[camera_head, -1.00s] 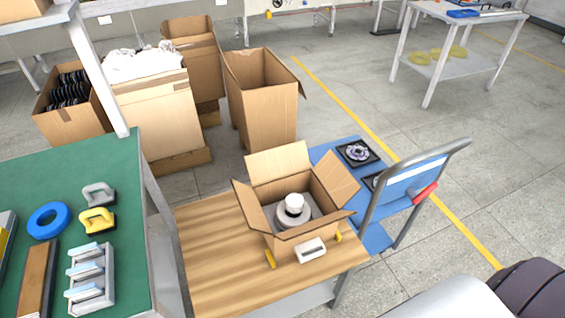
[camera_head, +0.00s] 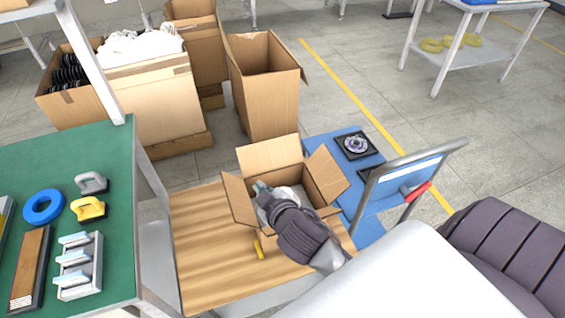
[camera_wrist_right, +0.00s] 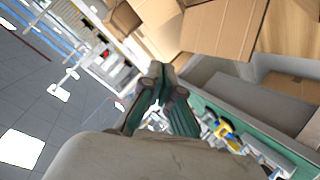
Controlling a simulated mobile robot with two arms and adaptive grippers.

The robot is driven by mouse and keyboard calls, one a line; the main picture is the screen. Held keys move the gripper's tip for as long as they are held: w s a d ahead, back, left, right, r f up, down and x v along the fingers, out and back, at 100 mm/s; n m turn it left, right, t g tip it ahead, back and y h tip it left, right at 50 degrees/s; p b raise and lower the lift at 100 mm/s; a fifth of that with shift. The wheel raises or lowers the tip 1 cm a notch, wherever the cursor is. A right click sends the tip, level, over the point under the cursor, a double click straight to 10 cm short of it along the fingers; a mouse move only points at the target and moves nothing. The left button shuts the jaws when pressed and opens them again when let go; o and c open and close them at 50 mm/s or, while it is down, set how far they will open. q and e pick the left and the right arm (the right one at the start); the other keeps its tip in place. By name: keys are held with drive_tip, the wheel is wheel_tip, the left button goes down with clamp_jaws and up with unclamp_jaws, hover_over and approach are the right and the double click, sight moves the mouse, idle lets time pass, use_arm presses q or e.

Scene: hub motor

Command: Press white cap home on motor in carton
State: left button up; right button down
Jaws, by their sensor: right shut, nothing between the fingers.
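The open carton (camera_head: 272,155) stands on the wooden bench top (camera_head: 200,250) with its flaps spread. My right arm comes in from the lower right and covers the carton's front and middle. My right gripper (camera_head: 262,188) is over the carton's opening, near its left side, shut and empty. It also shows shut in the right wrist view (camera_wrist_right: 158,88). The motor and its white cap are almost wholly hidden behind my gripper and wrist, so I cannot tell how the cap sits or whether the gripper touches it. My left gripper is not in view.
A green table (camera_head: 110,155) on the left holds a blue ring (camera_head: 43,207), a yellow handled block (camera_head: 88,209) and a grey rack (camera_head: 78,265). A blue cart (camera_head: 325,145) with a rail handle stands right of the carton. Tall open cartons (camera_head: 265,95) stand behind.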

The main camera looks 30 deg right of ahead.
drive_tip(key=w+a+r+n+t+y, duration=0.3)
drive_tip(key=w+a+r+n+t, duration=0.3)
drive_tip(key=r, duration=0.3)
drive_tip(key=w+a+r+n+g+y, duration=0.1)
drive_tip(key=a+n+g+y, duration=0.2)
drive_tip(key=a+n+y, duration=0.35)
drive_tip(key=a+r+n+g+y, duration=0.2)
drive_tip(key=a+n+g+y, duration=0.15)
drive_tip(key=n+y, duration=0.55)
wheel_tip(320, 180, down, 9)
drive_tip(key=n+g+h, duration=0.4)
drive_tip(key=n+g, duration=0.3)
drive_tip(key=n, duration=0.3)
drive_tip(key=d+f+g+h, duration=0.1)
drive_tip(key=d+f+h, duration=0.1)
drive_tip(key=d, duration=0.1)
drive_tip(key=d+f+n+g+h, duration=0.1)
drive_tip(key=d+f+h, duration=0.1)
drive_tip(key=d, duration=0.2)
drive_tip(key=d+f+n+g+h, duration=0.1)
drive_tip(key=d+f+h, duration=0.1)
drive_tip(key=d+f, duration=0.1)
drive_tip(key=shift+d, duration=0.2)
drive_tip(key=d+f+g+h, duration=0.15)
drive_tip(key=d+h, duration=0.55)
drive_tip(key=d, duration=1)
drive_tip(key=shift+g, duration=0.4)
drive_tip(key=shift+a+f+b, duration=0.2)
drive_tip(key=shift+f+b, duration=1.8)
drive_tip(key=shift+f, duration=0.65)
